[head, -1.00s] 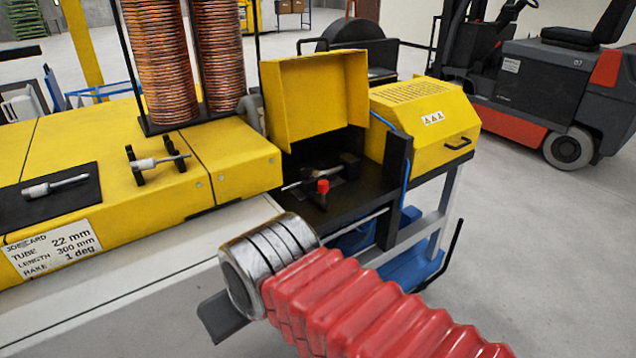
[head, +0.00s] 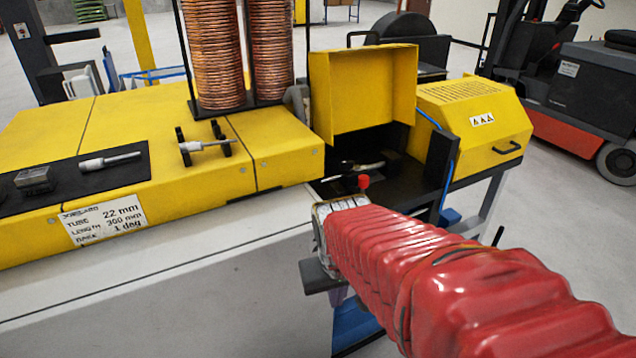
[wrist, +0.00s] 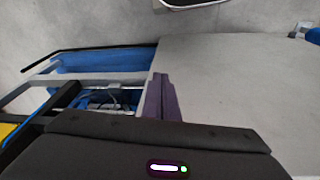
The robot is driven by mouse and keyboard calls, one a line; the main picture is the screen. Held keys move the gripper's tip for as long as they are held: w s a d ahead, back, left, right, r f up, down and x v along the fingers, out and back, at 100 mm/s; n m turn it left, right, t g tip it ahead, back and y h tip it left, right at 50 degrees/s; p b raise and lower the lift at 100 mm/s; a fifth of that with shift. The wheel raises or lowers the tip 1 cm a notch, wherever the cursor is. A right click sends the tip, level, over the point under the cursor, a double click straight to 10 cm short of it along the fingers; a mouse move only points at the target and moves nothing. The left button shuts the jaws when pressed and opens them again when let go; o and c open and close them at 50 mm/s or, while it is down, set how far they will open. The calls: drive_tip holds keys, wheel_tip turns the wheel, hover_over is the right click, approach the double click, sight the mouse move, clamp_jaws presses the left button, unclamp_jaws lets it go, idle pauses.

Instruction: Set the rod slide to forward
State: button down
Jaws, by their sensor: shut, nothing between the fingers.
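The red knob (head: 364,181) stands in the dark open bay (head: 400,165) of the yellow machine, below the raised yellow cover (head: 365,90). A thin metal rod (head: 340,178) lies beside it; I cannot tell how the knob, rod and slide connect, or which position the slide is in. My gripper (head: 340,305) is in front of and below the bay, apart from the knob, partly hidden by my wrist in the head view. In the wrist view its fingers (wrist: 160,98) are shut and empty, over a grey panel's edge.
The grey bench side (head: 190,285) runs along the left. Blue parts and a frame (wrist: 100,85) lie below the bay. A yellow vented housing (head: 475,115) is right of the bay. Copper coils (head: 213,50) stand behind.

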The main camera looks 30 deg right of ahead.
drive_tip(key=w+d+f+n+t+h, duration=0.1)
drive_tip(key=w+d+f+n+t, duration=0.15)
drive_tip(key=d+f, duration=0.5)
drive_tip(key=w+d+f+n+t+h, duration=0.15)
drive_tip(key=d+f+n, duration=0.3)
drive_tip(key=d, duration=0.55)
drive_tip(key=w+d+f+n+t+h, duration=0.1)
drive_tip(key=w+d+f+n+t, duration=0.15)
drive_tip(key=d+f, duration=0.5)
drive_tip(key=w+a+r+n+t+y, duration=0.1)
drive_tip(key=w+r+n+t, duration=0.3)
drive_tip(key=r, duration=0.3)
drive_tip(key=w+a+r+n+t+y, duration=0.1)
drive_tip(key=w+a+r+n+t, duration=0.1)
drive_tip(key=r+n+t, duration=0.3)
wheel_tip(320, 180, up, 3)
drive_tip(key=shift+w+r+n, duration=0.1)
drive_tip(key=shift+w+n, duration=0.65)
drive_tip(key=shift+w, duration=0.1)
drive_tip(key=shift+w, duration=0.1)
